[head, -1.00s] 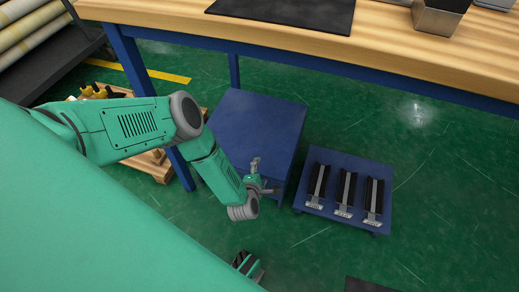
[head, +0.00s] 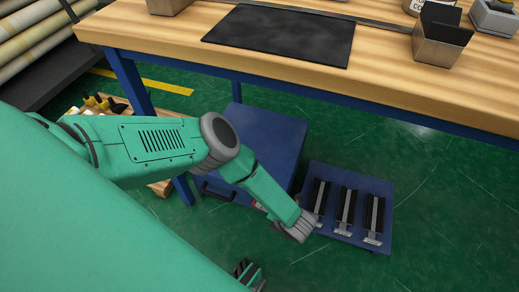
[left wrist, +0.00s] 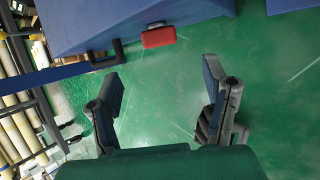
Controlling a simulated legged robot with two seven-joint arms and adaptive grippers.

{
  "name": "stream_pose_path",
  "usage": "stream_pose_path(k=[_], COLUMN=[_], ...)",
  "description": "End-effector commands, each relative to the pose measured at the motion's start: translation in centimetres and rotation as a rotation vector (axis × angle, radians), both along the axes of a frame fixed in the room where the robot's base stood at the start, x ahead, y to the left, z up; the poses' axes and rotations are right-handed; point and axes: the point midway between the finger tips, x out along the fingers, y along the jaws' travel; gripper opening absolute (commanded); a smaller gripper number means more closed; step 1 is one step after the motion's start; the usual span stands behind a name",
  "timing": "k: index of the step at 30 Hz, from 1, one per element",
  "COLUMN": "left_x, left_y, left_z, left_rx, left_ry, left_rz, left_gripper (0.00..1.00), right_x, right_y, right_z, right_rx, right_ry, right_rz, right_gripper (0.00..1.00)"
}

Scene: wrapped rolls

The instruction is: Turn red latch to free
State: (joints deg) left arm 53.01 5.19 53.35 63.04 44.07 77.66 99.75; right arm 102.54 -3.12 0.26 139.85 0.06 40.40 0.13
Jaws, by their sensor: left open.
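The red latch (left wrist: 158,37) is a small red block on the front of the blue cabinet (left wrist: 90,22), in the upper middle of the left wrist view. In the head view a small patch of red (head: 258,205) shows beside my forearm at the front of the cabinet (head: 270,140). My left gripper (left wrist: 162,88) is open and empty, its fingers spread wide. The latch lies beyond the fingertips, between their lines and apart from them. In the head view my left wrist hides the fingers.
A black handle (left wrist: 104,56) sits left of the latch. A low blue cart (head: 380,190) with several dark holders stands right of the cabinet. A wooden-topped workbench (head: 180,35) stands behind. Green floor is clear in front.

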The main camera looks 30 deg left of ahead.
Motion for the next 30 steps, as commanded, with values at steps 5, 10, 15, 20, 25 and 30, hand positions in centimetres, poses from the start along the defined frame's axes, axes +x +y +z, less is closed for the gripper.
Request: stream_pose_path(k=[5,10,15,20,25,30], left_x=[1.0,1.9,2.5,2.8,2.9,2.9], left_y=[2.4,4.4,5.7,6.3,6.4,6.4], left_z=[-3.7,-6.3,-8.0,-8.7,-8.7,-8.7], left_rx=[0.003,0.002,0.001,0.001,0.000,0.001], left_ry=[-0.001,-0.001,0.000,0.000,0.000,0.000], left_rz=[0.000,0.000,-0.003,-0.003,-0.004,-0.003], left_gripper=[0.68,0.68,0.68,0.68,0.68,0.54], right_x=[0.0,0.0,0.0,0.0,0.0,0.0], right_y=[0.0,0.0,0.0,0.0,0.0,0.0], right_z=[-2.4,-4.1,-5.2,-5.6,-5.6,-5.6], right_rx=[0.000,0.000,0.000,0.000,0.000,0.000], right_ry=[0.000,0.000,0.000,0.000,0.000,0.000], right_rz=[0.000,0.000,0.000,0.000,0.000,0.000], right_gripper=[0.40,0.40,0.40,0.40,0.40,0.40])
